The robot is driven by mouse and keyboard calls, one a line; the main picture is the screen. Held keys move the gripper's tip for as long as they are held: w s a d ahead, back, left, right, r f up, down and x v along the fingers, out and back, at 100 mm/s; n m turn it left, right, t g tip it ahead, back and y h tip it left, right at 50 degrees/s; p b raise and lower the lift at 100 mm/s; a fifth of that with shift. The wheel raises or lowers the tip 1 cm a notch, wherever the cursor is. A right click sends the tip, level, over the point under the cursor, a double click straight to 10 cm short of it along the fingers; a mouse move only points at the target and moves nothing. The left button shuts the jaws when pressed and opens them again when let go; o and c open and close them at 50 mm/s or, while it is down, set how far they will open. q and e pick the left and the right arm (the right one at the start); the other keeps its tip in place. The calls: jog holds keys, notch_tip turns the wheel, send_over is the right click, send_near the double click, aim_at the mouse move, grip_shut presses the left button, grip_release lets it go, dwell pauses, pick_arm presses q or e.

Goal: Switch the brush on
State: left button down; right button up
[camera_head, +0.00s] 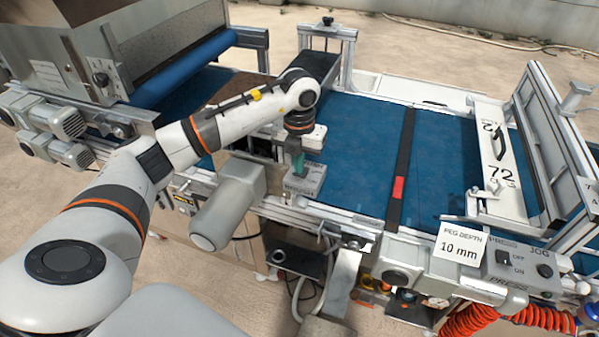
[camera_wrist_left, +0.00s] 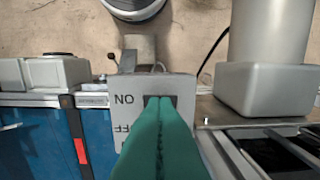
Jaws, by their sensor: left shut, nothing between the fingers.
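The brush switch box (camera_head: 313,184) is a small grey box on the machine's front rail, with lettering on its front that is too small to read surely. My left gripper (camera_head: 298,168) is over it, with its green fingers pointing down at the box. In the left wrist view the grey box (camera_wrist_left: 182,88) shows upside-down ON and partly covered OFF lettering. There the shut green fingers (camera_wrist_left: 160,102) overlap the dark switch slot (camera_wrist_left: 152,101) near the ON lettering. The fingers hide most of the rocker, so its position and any contact cannot be told. My right gripper is not in view.
A grey motor (camera_head: 228,205) sits just left of the box and shows in the wrist view (camera_wrist_left: 265,88). The blue belt (camera_head: 350,140) runs behind. A separate press switch panel (camera_head: 515,262) is at the right, beside the peg depth sign (camera_head: 461,243).

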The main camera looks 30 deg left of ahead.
pick_arm(q)
jog(key=shift+s+f+b, duration=0.1)
jog(key=shift+f+b, duration=0.4)
jog(key=shift+f, duration=0.15)
jog(key=shift+r, duration=0.1)
jog(key=shift+r+p, duration=0.9)
jog(key=shift+r, duration=0.1)
notch_tip(320, 180, up, 2)
jog(key=shift+r+p, duration=0.1)
jog(key=shift+p, duration=0.55)
jog(key=shift+r+p, duration=0.9)
jog(key=shift+r, duration=0.45)
